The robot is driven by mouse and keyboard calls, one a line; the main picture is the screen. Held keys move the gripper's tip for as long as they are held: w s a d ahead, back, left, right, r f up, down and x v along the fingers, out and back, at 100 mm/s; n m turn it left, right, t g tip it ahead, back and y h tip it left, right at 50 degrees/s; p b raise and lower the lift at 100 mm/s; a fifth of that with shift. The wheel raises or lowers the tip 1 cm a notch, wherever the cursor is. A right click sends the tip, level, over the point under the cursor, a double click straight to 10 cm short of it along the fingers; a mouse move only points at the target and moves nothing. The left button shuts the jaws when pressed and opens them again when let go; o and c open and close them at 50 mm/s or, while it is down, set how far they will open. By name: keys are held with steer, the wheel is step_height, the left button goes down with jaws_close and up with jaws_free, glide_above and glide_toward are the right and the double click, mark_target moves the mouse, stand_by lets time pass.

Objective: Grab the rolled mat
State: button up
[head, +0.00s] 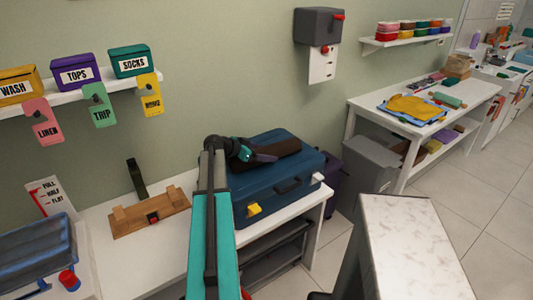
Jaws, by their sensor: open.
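A dark brown roll (289,147), which looks like the rolled mat, lies on top of the blue suitcase (250,209) in the head view. My gripper (268,157) is at the left and middle of the roll, just over the suitcase lid. It is open and hides part of the roll. I cannot tell whether the fingers touch the roll or are around it. My arm reaches up from the bottom of the view and covers the suitcase's left edge.
The suitcase stands on a white bench (125,262) with a wooden block stand (150,213) to its left. A shelf of labelled boxes (77,72) with hanging tags is above left. A grey bin (370,163) and a white table (461,112) stand right.

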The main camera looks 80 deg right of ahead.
mark_target(268, 146)
stand_by(0.4)
steer(key=c, duration=1.3)
steer(key=shift+r, duration=0.15)
steer(key=shift+r+b, duration=0.9)
steer(key=shift+r, duration=0.65)
steer(key=a+r+b, duration=0.1)
steer(key=a+b, duration=0.3)
steer(key=a, duration=1.2)
steer(key=shift+w+r, duration=0.3)
